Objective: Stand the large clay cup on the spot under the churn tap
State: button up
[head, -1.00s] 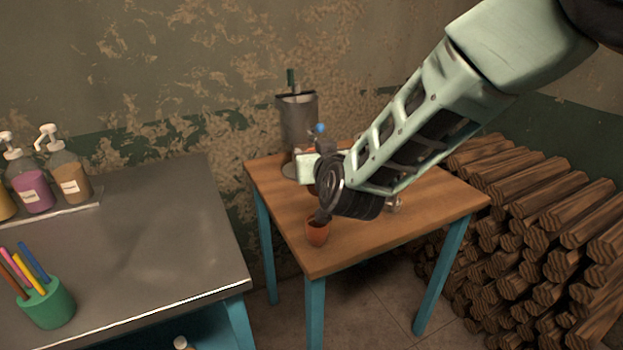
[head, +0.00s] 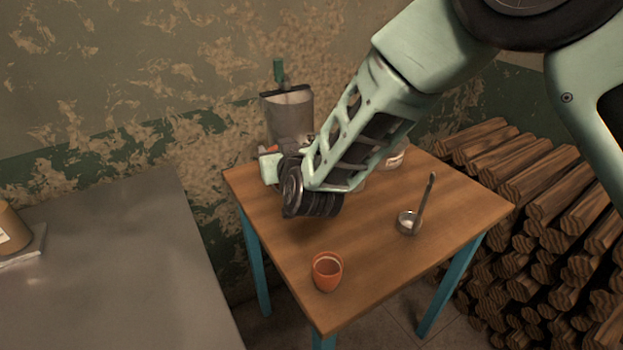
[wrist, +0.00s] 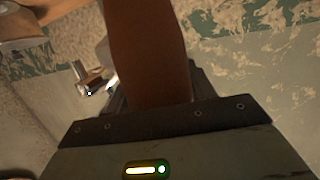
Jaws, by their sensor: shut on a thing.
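The large clay cup (wrist: 148,50) fills the middle of the wrist view as a plain brown wall, close to the camera. My gripper (wrist: 150,108) is shut on it; the cup's rim and base are out of that view. In the head view my gripper (head: 269,165) is at the back left of the wooden table, in front of the metal churn (head: 290,118). Only a small orange patch shows there, perhaps the cup. The churn's tap and the spot under it are hidden behind my arm, so I cannot tell how the cup stands to them.
A small orange clay cup (head: 327,274) stands near the front corner of the wooden table (head: 365,245). A metal counter (head: 120,265) is left; stacked logs (head: 550,200) are right.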

notch_tip(320, 180, down, 8)
jog(key=shift+f+p, duration=0.15)
jog(key=shift+p, duration=0.15)
jog(key=shift+w+d+p, duration=0.15)
jog(key=shift+w+d, duration=0.25)
jog(key=shift+d, duration=0.25)
jog(key=shift+w+d+p, duration=0.15)
jog(key=shift+w+d, duration=0.25)
jog(key=shift+d, duration=0.2)
jog(key=w+d, duration=0.1)
jog(key=w+d+p, duration=0.1)
jog(key=d, duration=0.1)
jog(key=w+d, duration=0.1)
jog(key=shift+d, duration=0.3)
jog(key=shift+s+a+f+p, duration=0.1)
jog(key=shift+a+f+p, duration=0.15)
jog(key=shift+f, duration=0.35)
jog(key=shift+f, duration=0.1)
jog(key=o, duration=1)
